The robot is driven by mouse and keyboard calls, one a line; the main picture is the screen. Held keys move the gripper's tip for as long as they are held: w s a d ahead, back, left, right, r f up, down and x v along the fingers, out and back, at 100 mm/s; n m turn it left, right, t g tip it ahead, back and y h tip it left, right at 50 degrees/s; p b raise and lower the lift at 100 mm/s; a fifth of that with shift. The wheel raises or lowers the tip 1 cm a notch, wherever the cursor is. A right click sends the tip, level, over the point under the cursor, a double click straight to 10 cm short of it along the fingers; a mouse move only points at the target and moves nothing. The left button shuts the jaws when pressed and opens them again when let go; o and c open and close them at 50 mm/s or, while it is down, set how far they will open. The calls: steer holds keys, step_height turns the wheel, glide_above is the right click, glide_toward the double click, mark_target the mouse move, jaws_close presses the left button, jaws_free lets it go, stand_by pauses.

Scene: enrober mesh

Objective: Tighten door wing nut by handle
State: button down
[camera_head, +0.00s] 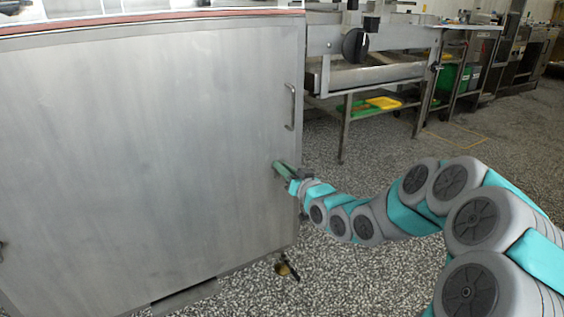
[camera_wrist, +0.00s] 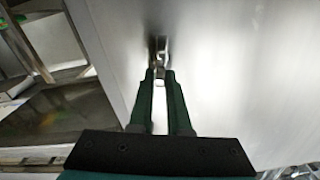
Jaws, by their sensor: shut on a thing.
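The wing nut (camera_wrist: 161,47) is a small metal piece on the door face, between my fingertips in the wrist view. My gripper (camera_wrist: 160,75) has two dark green fingers closed on it. In the head view my gripper (camera_head: 279,167) reaches the door (camera_head: 140,150) near its right edge, below the handle (camera_head: 291,107). There the wing nut is hidden by my fingers. The door is a large, flat brushed steel panel and looks shut. Its surface also fills the right of the wrist view (camera_wrist: 245,75).
A steel machine with a black knob (camera_head: 355,45) stands behind, right of the door. A yellow tray (camera_head: 384,102) lies on its lower shelf. A small dark fitting (camera_head: 2,246) shows at the door's left edge.

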steer(key=m, duration=0.5)
steer(key=d+f+m, duration=0.1)
steer(key=m, duration=0.4)
steer(key=f+m+b, duration=0.1)
steer(key=m, duration=0.3)
steer(key=shift+w+d+m, duration=0.2)
steer(key=shift+w+m, duration=0.2)
stand_by(0.4)
steer(key=c, duration=0.9)
jaws_free()
steer(key=v, duration=0.7)
steer(key=shift+s+d, duration=0.2)
steer(key=shift+s, duration=0.15)
